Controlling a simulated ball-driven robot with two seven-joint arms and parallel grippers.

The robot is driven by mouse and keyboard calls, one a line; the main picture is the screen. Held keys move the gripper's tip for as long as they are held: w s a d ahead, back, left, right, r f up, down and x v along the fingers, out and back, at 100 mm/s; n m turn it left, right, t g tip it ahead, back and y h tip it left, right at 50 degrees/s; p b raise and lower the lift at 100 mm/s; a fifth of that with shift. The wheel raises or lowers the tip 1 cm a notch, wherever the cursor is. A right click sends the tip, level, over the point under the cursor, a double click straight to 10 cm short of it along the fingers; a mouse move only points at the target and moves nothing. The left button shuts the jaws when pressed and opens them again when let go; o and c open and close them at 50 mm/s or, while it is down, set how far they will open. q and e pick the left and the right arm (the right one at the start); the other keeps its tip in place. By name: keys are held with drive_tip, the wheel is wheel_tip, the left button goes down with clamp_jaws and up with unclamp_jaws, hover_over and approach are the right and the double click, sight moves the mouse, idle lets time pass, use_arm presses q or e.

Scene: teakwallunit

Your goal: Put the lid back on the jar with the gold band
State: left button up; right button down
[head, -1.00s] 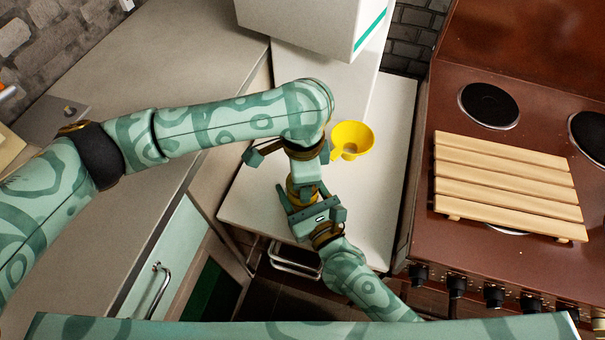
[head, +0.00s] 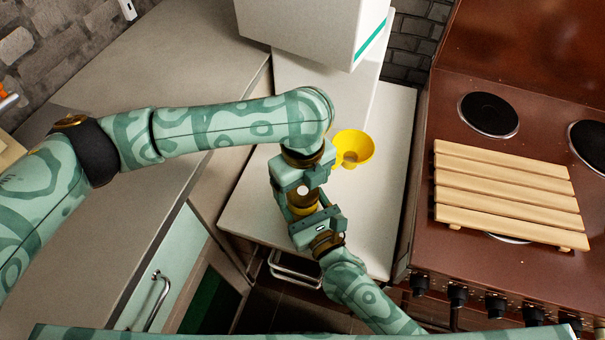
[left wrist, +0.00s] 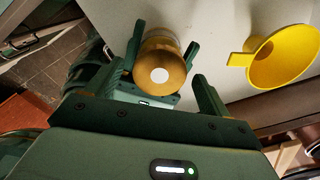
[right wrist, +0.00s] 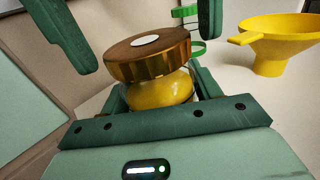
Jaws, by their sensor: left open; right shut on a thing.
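The jar has a rounded yellow body (right wrist: 160,92) in the right wrist view. My right gripper (head: 312,222) is shut on it above the white counter. The lid (right wrist: 148,55), brown on top with a white disc and a ridged gold side, is on top of the jar. It looks slightly tilted in that view; I cannot tell whether it is fully seated. My left gripper (head: 300,188) is open above the jar. In the left wrist view its fingers stand either side of the lid (left wrist: 162,68), with a gap visible on the right. The gold band is not clearly distinguishable.
A yellow funnel (head: 353,149) stands on the white counter (head: 378,215) just behind the grippers. A white box (head: 300,25) is at the back. To the right is a brown stove (head: 450,225) with a slatted wooden rack (head: 508,190). Counter front right is clear.

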use_arm(q)
wheel_tip(320, 180, up, 12)
idle(0.4)
drive_tip(key=shift+f, duration=0.1)
use_arm(e)
drive_tip(key=shift+c, duration=1.3)
unclamp_jaws()
use_arm(q)
drive_tip(key=shift+r+p, duration=0.65)
drive_tip(key=shift+r, duration=0.2)
use_arm(e)
drive_tip(key=v, duration=1.6)
drive_tip(key=shift+d, duration=0.2)
drive_tip(key=shift+s, duration=0.1)
